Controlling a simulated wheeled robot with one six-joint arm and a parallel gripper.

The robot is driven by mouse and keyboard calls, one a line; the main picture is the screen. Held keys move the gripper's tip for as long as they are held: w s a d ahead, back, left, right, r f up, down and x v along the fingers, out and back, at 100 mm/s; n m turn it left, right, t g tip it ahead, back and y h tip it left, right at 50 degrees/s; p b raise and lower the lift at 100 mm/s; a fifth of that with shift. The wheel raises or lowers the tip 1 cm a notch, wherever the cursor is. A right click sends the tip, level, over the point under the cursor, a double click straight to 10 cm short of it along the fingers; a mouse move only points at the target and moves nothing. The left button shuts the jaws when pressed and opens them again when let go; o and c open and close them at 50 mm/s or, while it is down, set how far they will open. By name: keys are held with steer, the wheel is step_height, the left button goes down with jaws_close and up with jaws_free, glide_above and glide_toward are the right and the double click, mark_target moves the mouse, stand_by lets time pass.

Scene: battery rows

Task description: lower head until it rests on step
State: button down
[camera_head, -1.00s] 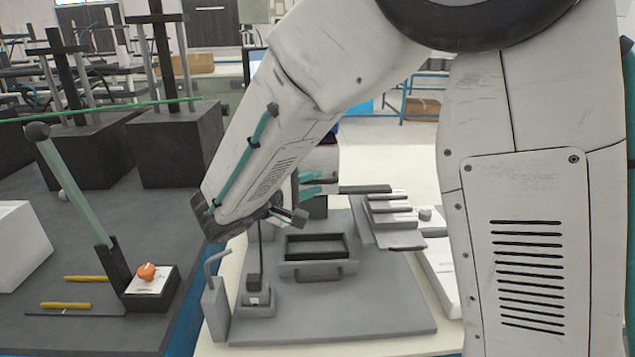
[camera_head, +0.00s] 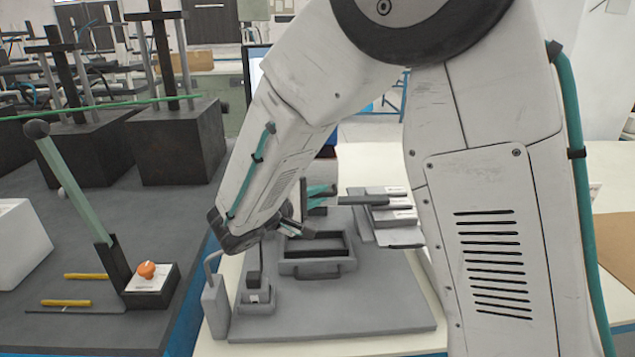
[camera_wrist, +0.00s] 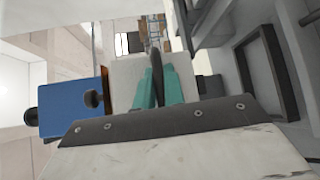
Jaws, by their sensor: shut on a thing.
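My gripper (camera_head: 318,194) has teal fingers and sits at the back of the grey base plate, beside a dark upright. In the wrist view my gripper (camera_wrist: 160,72) is shut on a thin dark round-edged part, which I take to be on the head. A dark horizontal bar (camera_head: 363,200), seemingly the head's arm, reaches right from the fingers over the stepped stack (camera_head: 400,214) of pale-topped grey plates. The bar's tip is at the stack's upper steps. I cannot tell whether it touches a step. My arm hides part of the upright.
A grey tray with a handle (camera_head: 318,267) stands on the base plate (camera_head: 370,315). A small block with a dark post (camera_head: 256,297) and a grey hooked stand (camera_head: 215,310) are left of it. A blue block (camera_wrist: 75,106) is left of the fingers in the wrist view.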

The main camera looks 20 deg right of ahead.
steer(key=shift+s+f, duration=0.1)
steer(key=shift+f, duration=0.25)
steer(key=c, duration=1.8)
jaws_free()
steer(key=shift+o, duration=0.2)
steer(key=shift+a, duration=0.15)
steer(key=shift+s+a+r, duration=0.1)
steer(key=shift+a, duration=0.2)
steer(key=v, duration=0.7)
